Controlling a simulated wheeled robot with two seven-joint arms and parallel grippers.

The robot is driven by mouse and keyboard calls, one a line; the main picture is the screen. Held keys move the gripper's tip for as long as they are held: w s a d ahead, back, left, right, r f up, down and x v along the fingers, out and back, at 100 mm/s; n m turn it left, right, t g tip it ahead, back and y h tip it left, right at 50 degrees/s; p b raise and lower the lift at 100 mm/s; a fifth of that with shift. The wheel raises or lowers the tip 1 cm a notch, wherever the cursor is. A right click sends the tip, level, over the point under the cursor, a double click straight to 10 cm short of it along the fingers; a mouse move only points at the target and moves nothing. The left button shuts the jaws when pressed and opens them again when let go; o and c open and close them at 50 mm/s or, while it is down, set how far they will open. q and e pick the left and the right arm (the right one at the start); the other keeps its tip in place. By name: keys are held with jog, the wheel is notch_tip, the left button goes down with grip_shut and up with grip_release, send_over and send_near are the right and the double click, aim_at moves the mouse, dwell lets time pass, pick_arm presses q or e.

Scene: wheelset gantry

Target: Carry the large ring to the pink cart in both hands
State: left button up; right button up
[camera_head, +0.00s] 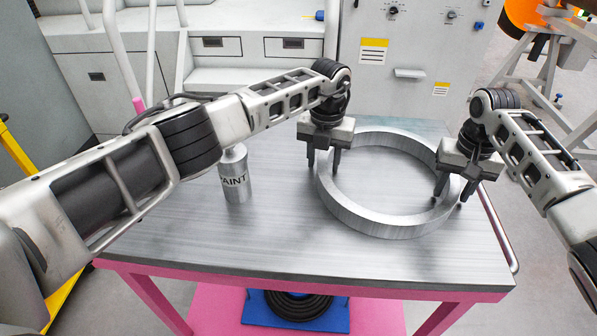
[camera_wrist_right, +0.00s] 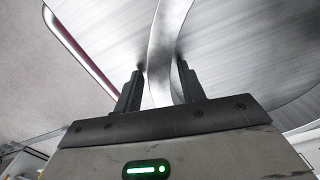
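The large ring (camera_head: 388,226) is a brushed grey metal hoop lying flat on the pink cart's grey metal top (camera_head: 300,255). My left gripper (camera_head: 323,165) is over the ring's far left part, fingers pointing down, spread and astride the wall. My right gripper (camera_head: 454,192) is over the ring's right side, one finger on each side of the wall. In the right wrist view the ring's wall (camera_wrist_right: 162,75) runs between the fingers of my right gripper (camera_wrist_right: 161,85). The fingers look apart from the wall, though contact at the tips is hard to tell.
A black coil (camera_head: 298,306) lies in a blue tray on the lower shelf. Grey cabinets (camera_head: 255,45) stand behind. The cart top's front is clear.

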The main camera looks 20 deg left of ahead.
pick_arm(q)
jog(key=shift+r, duration=0.1)
notch_tip(320, 180, up, 12)
pick_arm(e)
notch_tip(320, 180, up, 12)
dwell(0.8)
